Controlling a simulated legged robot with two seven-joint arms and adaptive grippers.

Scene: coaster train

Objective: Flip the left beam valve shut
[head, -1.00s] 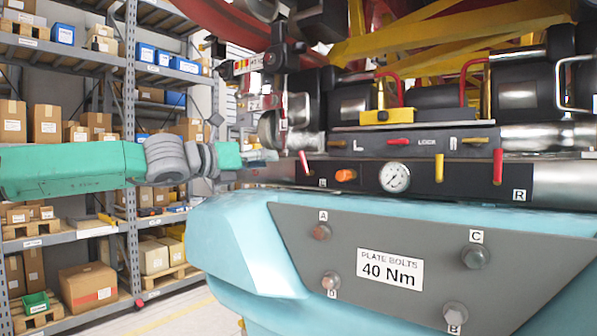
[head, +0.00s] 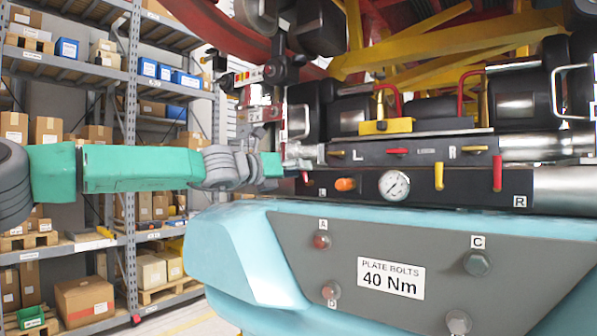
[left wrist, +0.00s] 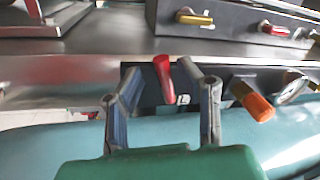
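The left beam valve is a short red handle (left wrist: 163,78) on the dark front panel of the beam, beside a small "L" label. In the left wrist view it stands nearly upright, tilted slightly. My left gripper (left wrist: 160,82) is open, with one finger on each side of the red handle; I cannot tell whether they touch it. In the head view my left gripper (head: 298,165) reaches in from the left at the beam's left end, and the valve (head: 305,177) shows only as a small red bit there. My right gripper is not in view.
Right of the valve are an orange knob (head: 345,184) and a round gauge (head: 394,186). A yellow lever (head: 439,176) and another red lever (head: 497,172) are further right. The pale blue body (head: 235,245) lies below. Shelves with boxes (head: 100,150) stand behind left.

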